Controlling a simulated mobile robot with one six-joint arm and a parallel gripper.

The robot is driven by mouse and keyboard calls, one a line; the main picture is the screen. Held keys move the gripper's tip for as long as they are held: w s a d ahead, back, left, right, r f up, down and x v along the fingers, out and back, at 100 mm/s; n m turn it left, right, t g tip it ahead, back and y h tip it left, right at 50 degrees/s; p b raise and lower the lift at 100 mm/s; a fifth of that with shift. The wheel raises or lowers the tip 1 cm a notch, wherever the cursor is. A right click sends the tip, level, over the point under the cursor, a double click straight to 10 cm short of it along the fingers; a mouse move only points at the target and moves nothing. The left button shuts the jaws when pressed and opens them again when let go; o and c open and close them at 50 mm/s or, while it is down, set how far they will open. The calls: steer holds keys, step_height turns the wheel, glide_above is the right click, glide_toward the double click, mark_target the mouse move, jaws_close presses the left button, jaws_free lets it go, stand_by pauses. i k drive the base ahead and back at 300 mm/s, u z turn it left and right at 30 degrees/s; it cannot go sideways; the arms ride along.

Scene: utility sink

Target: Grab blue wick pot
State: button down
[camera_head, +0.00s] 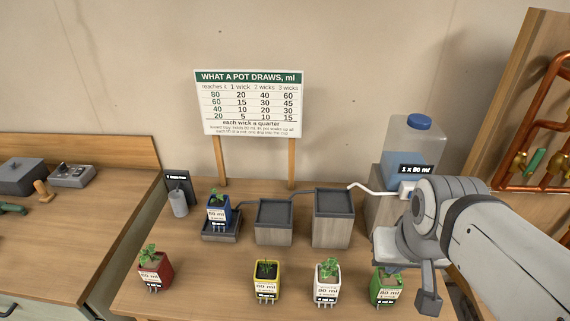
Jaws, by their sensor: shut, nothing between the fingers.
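The blue wick pot (218,209) holds a small green plant and has a white label with pale wicks below it. It stands in the low grey tray (221,236) at the left end of a stepped row. My gripper (429,302) is shut and empty at the right, beside the green pot (386,288) and well away from the blue pot. My arm and gripper cover part of the area behind the green pot.
A red pot (155,270), a yellow pot (266,282) and a white pot (327,281) stand along the front. Two taller grey-topped blocks (273,222) (333,216) lie right of the blue pot. A water tank (409,160) stands behind my arm; a signboard (249,103) stands behind.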

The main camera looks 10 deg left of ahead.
mark_target(218, 208)
steer(key=z, duration=1.3)
steer(key=k, duration=1.15)
steer(key=u, duration=1.35)
steer(key=i, duration=1)
steer(key=u, duration=0.05)
